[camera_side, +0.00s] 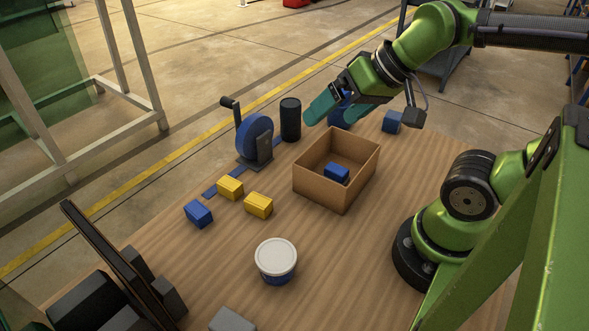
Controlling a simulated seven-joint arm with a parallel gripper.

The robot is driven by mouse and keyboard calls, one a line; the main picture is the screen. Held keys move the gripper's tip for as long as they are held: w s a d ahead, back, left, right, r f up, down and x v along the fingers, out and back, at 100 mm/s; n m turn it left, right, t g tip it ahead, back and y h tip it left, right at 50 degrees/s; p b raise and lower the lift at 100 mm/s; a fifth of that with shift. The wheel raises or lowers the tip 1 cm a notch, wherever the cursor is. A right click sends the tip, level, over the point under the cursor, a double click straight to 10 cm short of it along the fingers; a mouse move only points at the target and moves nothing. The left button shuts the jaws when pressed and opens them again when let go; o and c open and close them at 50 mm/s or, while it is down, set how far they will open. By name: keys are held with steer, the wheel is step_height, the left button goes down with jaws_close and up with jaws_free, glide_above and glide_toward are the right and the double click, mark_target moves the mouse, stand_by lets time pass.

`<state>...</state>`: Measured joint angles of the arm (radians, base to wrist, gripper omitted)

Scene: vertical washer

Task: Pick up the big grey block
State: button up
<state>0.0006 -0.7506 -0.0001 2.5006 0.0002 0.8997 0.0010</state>
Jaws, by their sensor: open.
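A grey block (232,320) lies on the wooden table (200,275) at the bottom of the view, partly cut off by the picture's edge. My gripper (324,112) is at the upper middle, with teal fingers, open and with nothing seen between them. It is above the table's far side, behind the cardboard box and well away from the grey block.
An open cardboard box (318,189) holds a blue block (336,173). Yellow blocks (258,205) and a blue block (198,214) lie left of it. A white-lidded tub (276,260) stands between the box and the grey block. A blue wheel with a crank (254,138) and a black cylinder (290,119) stand farther back.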

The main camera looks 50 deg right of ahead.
stand_by(0.5)
steer(key=m+g+y, duration=0.2)
steer(key=m+g, duration=0.6)
steer(key=m, duration=0.1)
glide_toward(232, 325)
steer(key=d+v, duration=0.1)
steer(key=v, duration=0.4)
steer(key=m, duration=0.4)
steer(key=x, duration=1.6)
steer(key=shift+a, duration=0.5)
steer(key=shift+y, duration=0.3)
steer(key=c, duration=1.1)
